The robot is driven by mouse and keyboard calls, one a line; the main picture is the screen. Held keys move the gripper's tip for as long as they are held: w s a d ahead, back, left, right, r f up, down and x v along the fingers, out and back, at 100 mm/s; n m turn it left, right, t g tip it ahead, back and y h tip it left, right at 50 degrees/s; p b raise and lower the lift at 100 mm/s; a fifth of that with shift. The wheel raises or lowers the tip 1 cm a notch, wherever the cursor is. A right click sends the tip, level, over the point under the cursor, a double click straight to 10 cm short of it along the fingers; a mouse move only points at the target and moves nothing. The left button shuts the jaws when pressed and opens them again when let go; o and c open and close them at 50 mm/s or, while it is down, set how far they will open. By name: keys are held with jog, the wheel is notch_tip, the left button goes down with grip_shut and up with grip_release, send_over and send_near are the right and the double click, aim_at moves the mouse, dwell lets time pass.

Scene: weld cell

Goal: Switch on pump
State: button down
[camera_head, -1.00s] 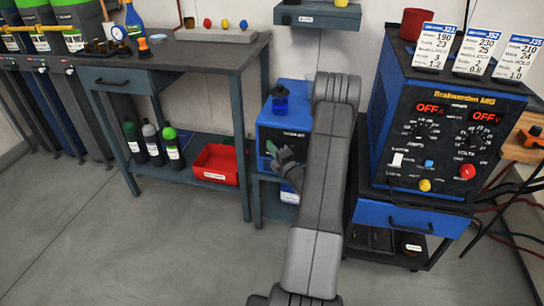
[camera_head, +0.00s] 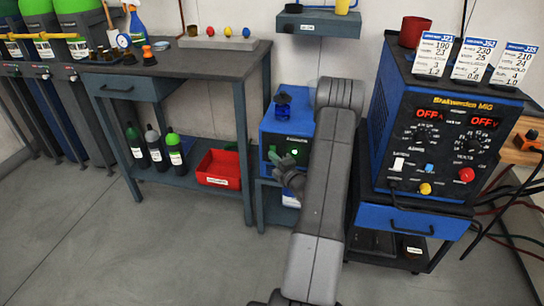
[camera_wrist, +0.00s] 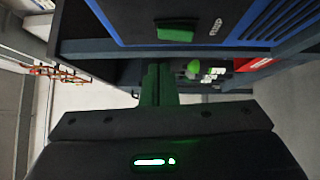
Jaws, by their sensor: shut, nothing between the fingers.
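The pump looks to be the blue box (camera_head: 285,130) with a dark front, on a low stand left of my arm. A green switch (camera_head: 294,152) shows on its front. In the wrist view the switch (camera_wrist: 175,30) is a green rocker beside a small label on the dark panel (camera_wrist: 140,22). My gripper (camera_head: 272,153) is in front of the box, left of and slightly below the switch. In the wrist view its green fingers (camera_wrist: 160,68) are together and empty, with a visible gap between their tips and the switch. My arm hides the box's right side.
A dark blue capped item (camera_head: 283,103) stands on the box. The welder (camera_head: 440,150) with displays reading OFF stands right of my arm. A workbench (camera_head: 190,65) with a red bin (camera_head: 218,168) and bottles (camera_head: 155,146) below is at left. The floor in front is clear.

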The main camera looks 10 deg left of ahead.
jog(key=r+p+v, duration=0.1)
jog(key=v, duration=0.9)
jog(key=shift+s+r, duration=0.25)
jog(key=shift+s, duration=0.1)
jog(key=shift+w+a, duration=0.1)
